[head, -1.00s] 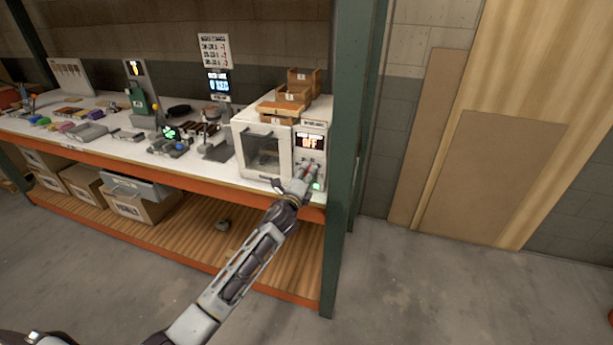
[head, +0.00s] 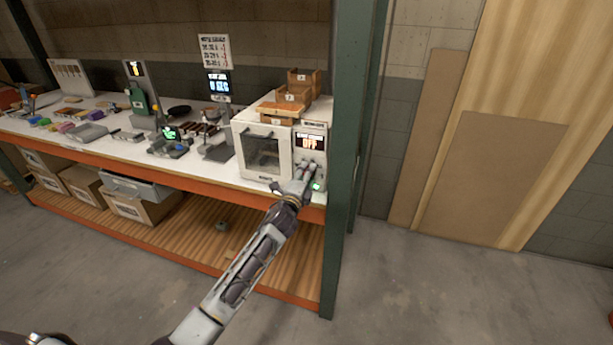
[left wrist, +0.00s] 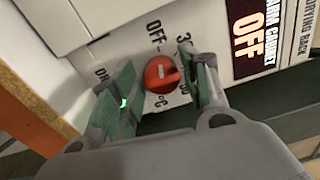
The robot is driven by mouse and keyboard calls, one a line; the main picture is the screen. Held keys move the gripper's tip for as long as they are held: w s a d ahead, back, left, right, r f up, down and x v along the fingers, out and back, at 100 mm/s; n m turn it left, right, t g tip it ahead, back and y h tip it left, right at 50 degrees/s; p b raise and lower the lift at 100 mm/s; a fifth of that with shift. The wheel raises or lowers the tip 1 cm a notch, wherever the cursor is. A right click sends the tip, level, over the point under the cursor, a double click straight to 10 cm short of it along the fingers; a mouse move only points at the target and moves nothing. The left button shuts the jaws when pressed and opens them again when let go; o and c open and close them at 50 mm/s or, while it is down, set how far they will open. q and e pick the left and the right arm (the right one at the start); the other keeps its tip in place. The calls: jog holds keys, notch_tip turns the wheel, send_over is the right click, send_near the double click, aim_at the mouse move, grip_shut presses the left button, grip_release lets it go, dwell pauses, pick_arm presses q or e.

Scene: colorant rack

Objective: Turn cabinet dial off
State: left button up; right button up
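The white drying cabinet (head: 263,152) stands at the right end of the bench. Its small display (head: 310,142) reads OFF, and the display also reads OFF in the left wrist view (left wrist: 247,35). The round red dial (left wrist: 161,74) sits on the panel, with printed OFF and number labels around it. A pale mark shows on its face. My left gripper (left wrist: 157,76) is at the panel with its fingers apart, one on each side of the dial. I cannot tell whether either finger touches it. My right gripper is not in view.
Small wooden drawers (head: 290,95) sit on top of the cabinet. A green rack post (head: 345,160) stands close to its right. The bench to the left holds a scale (head: 217,148) and several tools. The floor in front is clear.

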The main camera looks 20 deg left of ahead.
pick_arm(q)
jog(key=shift+o, duration=0.4)
jog(key=s, duration=1.2)
jog(key=shift+a+f, duration=0.15)
jog(key=shift+a, duration=0.05)
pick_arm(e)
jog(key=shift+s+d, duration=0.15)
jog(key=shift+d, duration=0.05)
pick_arm(q)
jog(key=shift+n, duration=0.3)
dwell(0.5)
